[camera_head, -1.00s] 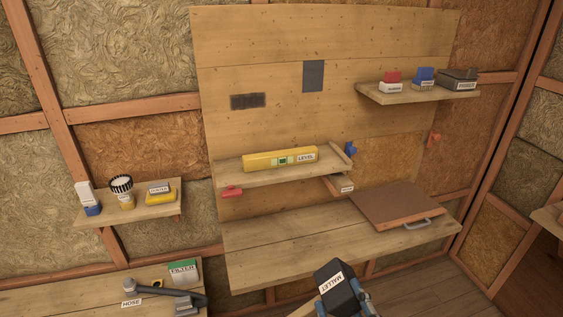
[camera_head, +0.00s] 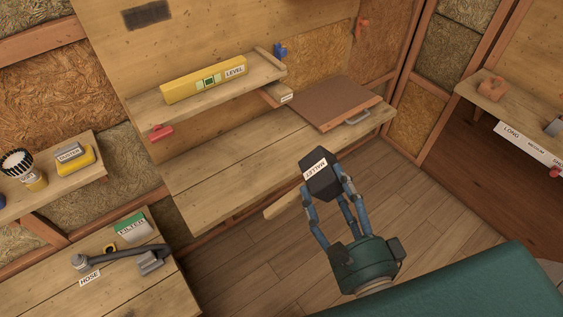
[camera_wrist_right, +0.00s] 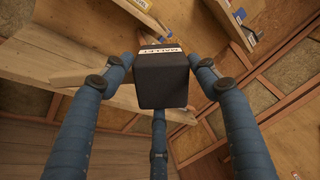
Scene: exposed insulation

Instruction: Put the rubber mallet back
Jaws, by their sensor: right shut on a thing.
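The rubber mallet (camera_head: 321,176) shows as a black block-shaped head with a white MALLET label. A pale wooden handle (camera_head: 284,203) sticks out from it to the lower left in the head view. My right gripper (camera_head: 329,189) is shut on the mallet, with its blue fingers around the head, held in the air in front of the workbench. In the right wrist view the black head (camera_wrist_right: 162,80) sits between the fingers, label at its far edge. My left gripper is not in view.
The workbench (camera_head: 215,178) has a brown board (camera_head: 335,98) at its right end. Above it a shelf (camera_head: 160,106) bears a yellow level (camera_head: 203,79). A lower left bench (camera_head: 140,295) holds a hose (camera_head: 120,255) and a filter box (camera_head: 133,227). A right shelf (camera_head: 515,105) carries size labels. Floor between is clear.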

